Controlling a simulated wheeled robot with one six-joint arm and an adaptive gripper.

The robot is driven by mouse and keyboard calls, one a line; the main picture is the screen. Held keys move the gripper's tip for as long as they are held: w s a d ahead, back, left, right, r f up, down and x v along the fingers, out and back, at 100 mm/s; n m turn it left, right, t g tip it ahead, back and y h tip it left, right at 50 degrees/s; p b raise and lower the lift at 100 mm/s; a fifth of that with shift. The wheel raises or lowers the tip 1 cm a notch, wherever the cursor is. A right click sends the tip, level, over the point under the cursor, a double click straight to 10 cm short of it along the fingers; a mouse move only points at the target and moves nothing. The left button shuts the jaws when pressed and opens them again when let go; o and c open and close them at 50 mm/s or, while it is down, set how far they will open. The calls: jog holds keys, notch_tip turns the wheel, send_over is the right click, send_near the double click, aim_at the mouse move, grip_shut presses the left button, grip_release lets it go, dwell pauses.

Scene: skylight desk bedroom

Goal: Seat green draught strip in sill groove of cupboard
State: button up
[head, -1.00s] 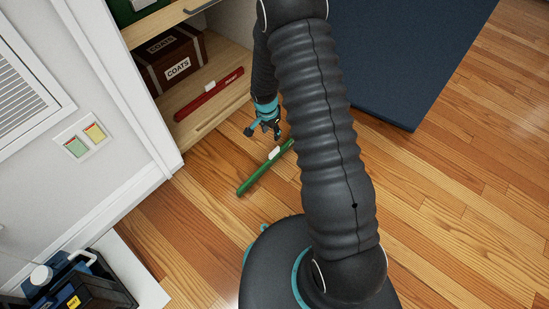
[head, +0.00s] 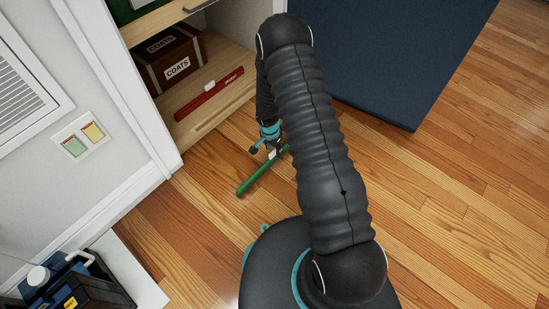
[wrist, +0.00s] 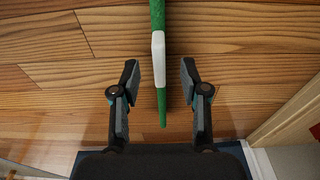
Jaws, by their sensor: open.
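The green draught strip (head: 258,177) lies on the wooden floor in front of the cupboard, its far end partly hidden by my arm. It also shows in the wrist view (wrist: 162,105), with a white block (wrist: 158,46) on it. My gripper (head: 269,148) is over the strip near the white block. In the wrist view my open gripper (wrist: 159,78) has one finger on each side of the strip, with gaps on both sides. I cannot tell how high the fingertips are. The cupboard sill (head: 214,119) is bare; its groove is hard to make out.
A red strip (head: 205,97) with a white block lies inside the cupboard, before a brown COATS box (head: 170,62). A dark blue mat (head: 400,60) lies at the upper right. A toolbox (head: 80,285) stands lower left. Floor to the right is clear.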

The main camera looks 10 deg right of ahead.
aim_at(274, 150)
jog(key=f, duration=0.3)
jog(key=shift+w+d+f, duration=0.1)
jog(key=shift+d, duration=0.1)
grip_shut()
